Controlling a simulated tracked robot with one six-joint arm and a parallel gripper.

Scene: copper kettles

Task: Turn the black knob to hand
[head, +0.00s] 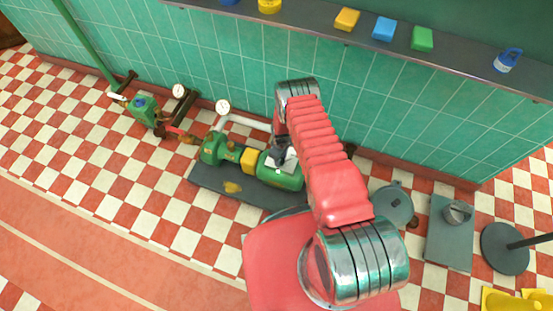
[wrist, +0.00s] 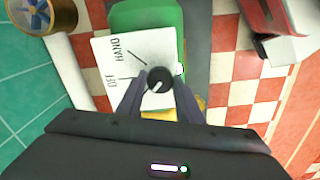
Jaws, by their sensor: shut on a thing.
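The black knob (wrist: 159,77) stands on a white panel (wrist: 108,60) marked HAND and OFF, each with a short black line. A small pale mark shows on the knob's face, toward its lower left; I cannot tell surely which label it points to. My gripper (wrist: 158,84) has one finger on each side of the knob and is shut on it. In the head view the panel (head: 290,163) sits on a green machine (head: 283,178) on a dark base. My gripper (head: 281,150) is over it, and the knob is hidden there.
A white pipe (head: 248,121) with a gauge (head: 222,107) runs beside the machine, near the tiled wall. A yellow coupling (head: 249,160) is at its left. A grey plate with a metal cup (head: 457,212) stands right. Open checkered floor lies in front.

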